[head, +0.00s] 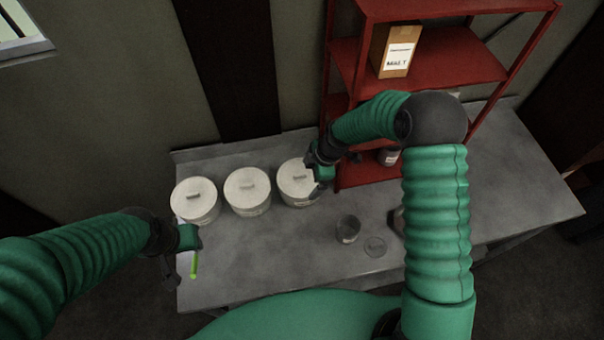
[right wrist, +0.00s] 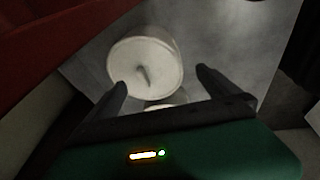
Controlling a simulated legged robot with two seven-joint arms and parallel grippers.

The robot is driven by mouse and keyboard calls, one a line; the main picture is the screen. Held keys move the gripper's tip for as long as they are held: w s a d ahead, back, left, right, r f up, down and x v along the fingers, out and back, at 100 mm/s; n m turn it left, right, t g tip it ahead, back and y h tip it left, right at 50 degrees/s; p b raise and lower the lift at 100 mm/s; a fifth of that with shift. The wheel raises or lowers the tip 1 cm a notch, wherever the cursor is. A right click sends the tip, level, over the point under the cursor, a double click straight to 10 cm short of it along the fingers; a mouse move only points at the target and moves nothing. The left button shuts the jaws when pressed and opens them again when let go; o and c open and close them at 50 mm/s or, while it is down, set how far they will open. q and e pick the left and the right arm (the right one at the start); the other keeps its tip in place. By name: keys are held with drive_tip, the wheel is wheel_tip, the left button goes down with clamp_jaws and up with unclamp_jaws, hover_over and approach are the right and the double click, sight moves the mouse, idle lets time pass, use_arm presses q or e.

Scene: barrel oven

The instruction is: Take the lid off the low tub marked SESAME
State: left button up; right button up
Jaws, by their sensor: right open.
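Three white lidded tubs stand in a row at the left of the counter: left tub (head: 194,200), middle tub (head: 247,192), right tub (head: 296,182). Each lid has a bar handle. I cannot read SESAME on any of them. My right gripper (head: 318,186) is open beside the right tub, partly covering it. In the right wrist view, a tub lid with its handle (right wrist: 143,76) shows beyond the spread fingers (right wrist: 162,78), and part of another tub lid (right wrist: 165,104) shows below. My left gripper (head: 182,262) is at the counter's left edge; its jaws are unclear.
A red shelf (head: 440,60) with a cardboard box (head: 396,48) stands behind, close to my right arm. The counter's right part is clear.

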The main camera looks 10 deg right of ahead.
sight(301, 186)
drive_tip(key=a+f+p, duration=0.1)
drive_tip(key=f, duration=0.1)
drive_tip(key=a+f+p, duration=0.1)
drive_tip(key=shift+w+a+f+p, duration=0.25)
drive_tip(key=shift+a+f+p, duration=0.05)
drive_tip(key=shift+f, duration=0.1)
drive_tip(key=shift+a+f, duration=0.1)
drive_tip(key=shift+f, duration=0.15)
drive_tip(key=shift+w+f, duration=0.15)
drive_tip(key=shift+w, duration=0.05)
drive_tip(key=shift+d+f, duration=0.1)
drive_tip(key=shift+d, duration=0.3)
drive_tip(key=c, duration=0.5)
drive_tip(key=shift+c, duration=1.1)
drive_tip(key=shift+s, duration=0.1)
drive_tip(key=c, duration=0.5)
use_arm(q)
drive_tip(key=shift+s+a+r, duration=0.15)
drive_tip(key=shift+a+r, duration=0.15)
drive_tip(key=shift+r, duration=0.35)
drive_tip(key=shift+s+a+r, duration=0.1)
drive_tip(key=shift+a+r, duration=0.2)
drive_tip(key=shift+r, duration=0.3)
use_arm(e)
drive_tip(key=shift+a, duration=0.2)
drive_tip(key=shift+c, duration=0.6)
